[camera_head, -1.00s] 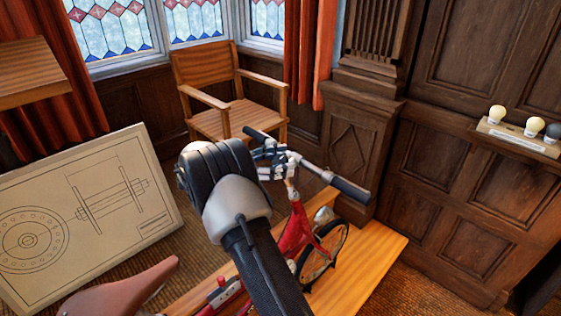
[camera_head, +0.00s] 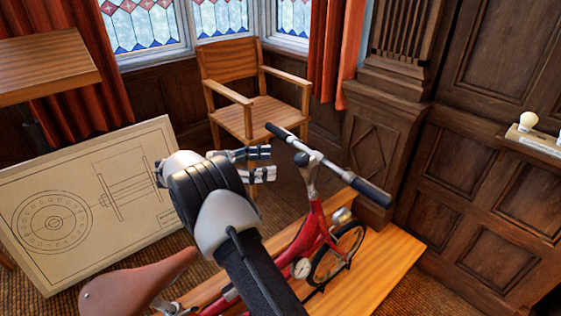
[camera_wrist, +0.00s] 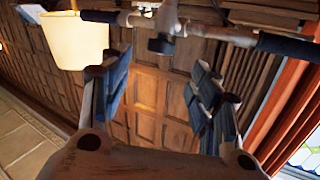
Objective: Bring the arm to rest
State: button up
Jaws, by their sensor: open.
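My gripper (camera_head: 262,164) is open and empty in the head view, with its two fingers pointing right, to the left of the red bicycle's handlebar. In the wrist view my gripper (camera_wrist: 160,95) shows both fingers spread apart with nothing between them. The red bicycle (camera_head: 312,228) stands on a wooden platform, partly hidden behind my arm. Its handlebar (camera_wrist: 215,32) crosses the top of the wrist view, beyond the fingers. I cannot tell how close the fingers are to it.
A wooden armchair (camera_head: 250,110) stands behind the gripper. A drafting board (camera_head: 80,235) with a drawing leans at left. A wooden top (camera_head: 45,62) is at upper left. A shelf with bulbs (camera_head: 535,142) is on the right panelled wall. The wooden platform (camera_head: 385,265) carries the bicycle.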

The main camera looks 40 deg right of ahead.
jog(key=shift+w+a, duration=0.2)
jog(key=shift+a, duration=0.3)
